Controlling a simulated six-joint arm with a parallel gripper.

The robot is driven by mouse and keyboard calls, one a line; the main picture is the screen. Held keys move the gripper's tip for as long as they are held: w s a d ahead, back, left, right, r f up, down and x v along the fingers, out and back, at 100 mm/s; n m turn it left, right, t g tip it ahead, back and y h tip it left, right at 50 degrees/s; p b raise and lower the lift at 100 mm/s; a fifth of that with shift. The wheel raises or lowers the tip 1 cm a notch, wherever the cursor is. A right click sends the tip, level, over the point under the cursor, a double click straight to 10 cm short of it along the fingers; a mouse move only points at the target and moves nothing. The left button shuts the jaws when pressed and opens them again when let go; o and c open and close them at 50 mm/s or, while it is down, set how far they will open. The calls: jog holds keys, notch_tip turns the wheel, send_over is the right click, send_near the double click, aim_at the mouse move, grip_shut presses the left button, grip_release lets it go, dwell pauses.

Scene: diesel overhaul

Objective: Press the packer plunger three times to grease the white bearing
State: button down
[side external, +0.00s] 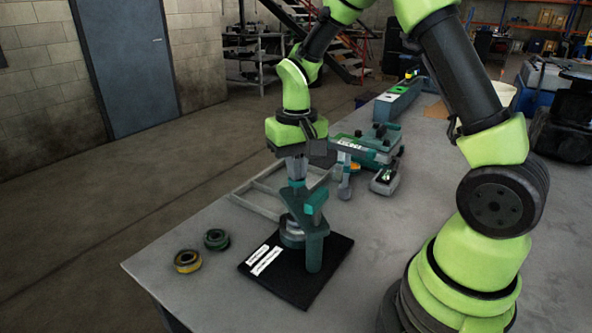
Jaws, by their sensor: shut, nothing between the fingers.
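The bearing packer (314,245) is a dark green press that stands upright on a black base plate (305,290) near the table's front edge. Its plunger (297,198) is the green column under my gripper. My gripper (297,178) is shut and points straight down over the top of the plunger. It looks in contact with the plunger or very close to it; I cannot tell which. A round grey-white part (291,234) sits low in the packer and may be the white bearing. The packer's post and arm partly hide it.
A yellow-dark ring (188,261) and a green-dark ring (216,239) lie left of the plate. A grey frame (262,203), a green tool case (368,146) and a small handheld device (386,179) lie behind. The front left table corner is clear.

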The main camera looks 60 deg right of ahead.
jog(key=shift+r, duration=1.8)
jog(key=shift+f, duration=0.15)
jog(key=shift+f, duration=1.75)
jog(key=shift+r, duration=0.1)
jog(key=shift+r, duration=1.8)
jog(key=shift+f, duration=0.1)
